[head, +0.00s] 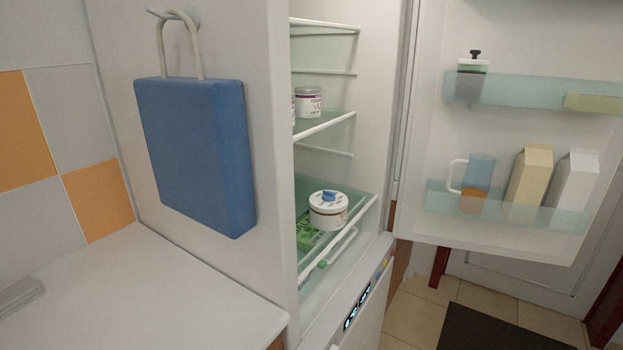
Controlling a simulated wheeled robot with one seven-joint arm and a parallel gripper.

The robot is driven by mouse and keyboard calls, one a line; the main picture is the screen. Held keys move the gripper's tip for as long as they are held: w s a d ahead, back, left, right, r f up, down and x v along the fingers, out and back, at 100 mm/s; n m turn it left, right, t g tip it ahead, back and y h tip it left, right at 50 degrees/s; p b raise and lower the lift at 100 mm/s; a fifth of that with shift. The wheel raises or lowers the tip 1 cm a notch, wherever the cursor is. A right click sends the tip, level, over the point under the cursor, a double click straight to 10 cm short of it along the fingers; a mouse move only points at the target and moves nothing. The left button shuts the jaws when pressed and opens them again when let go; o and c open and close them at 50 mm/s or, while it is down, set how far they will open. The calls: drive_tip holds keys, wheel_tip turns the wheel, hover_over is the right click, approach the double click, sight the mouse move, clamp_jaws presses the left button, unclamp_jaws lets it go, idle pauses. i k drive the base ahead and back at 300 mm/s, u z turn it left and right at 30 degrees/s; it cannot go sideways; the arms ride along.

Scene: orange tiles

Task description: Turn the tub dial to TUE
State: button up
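A round white tub (328,217) with a brownish band stands upright on the lower glass shelf (356,204) inside the open fridge. A small blue dial (329,196) sits on top of its lid. Dark marks show on the lid around the dial, but they are too small to read, so I cannot tell which day the dial points to. My gripper is not in view.
Another white tub (308,101) stands on the shelf above. The fridge door (418,190) is swung open to the right, holding a jug (480,172) and two cartons (532,178). A blue bag (195,155) hangs on the fridge's side above the counter (140,295).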

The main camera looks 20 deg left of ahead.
sight(328, 196)
drive_tip(key=u, duration=0.5)
drive_tip(key=i, duration=0.85)
drive_tip(key=u, duration=0.65)
